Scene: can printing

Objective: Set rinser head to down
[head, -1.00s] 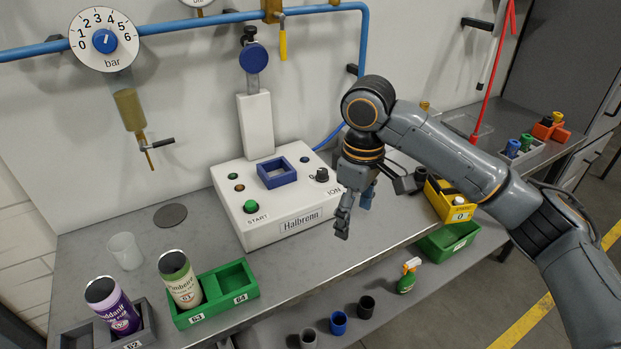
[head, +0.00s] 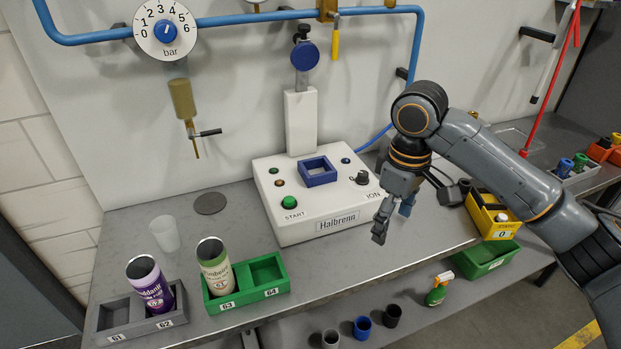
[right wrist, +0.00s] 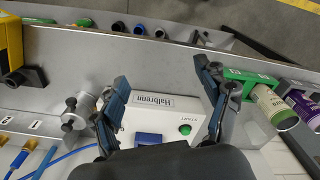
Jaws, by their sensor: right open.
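The white Halbrenn machine (head: 320,205) stands on the grey bench. A blue round head (head: 305,56), which I take as the rinser head, sits high on its white column (head: 301,122), above the square blue holder (head: 319,172). The holder also shows in the right wrist view (right wrist: 149,140); the blue head is not seen there. My right gripper (head: 393,214) is open and empty, pointing down near the machine's right front corner, well below and to the right of the head. In the right wrist view its fingers (right wrist: 170,88) are spread over the machine. My left gripper is not in view.
Green (head: 283,287) and grey (head: 120,336) can trays stand at front left with printed cans. A clear cup (head: 165,234) stands behind them. A yellow bin (head: 486,212) is at right. A blue pipe (head: 240,18) with a gauge and valves runs along the wall.

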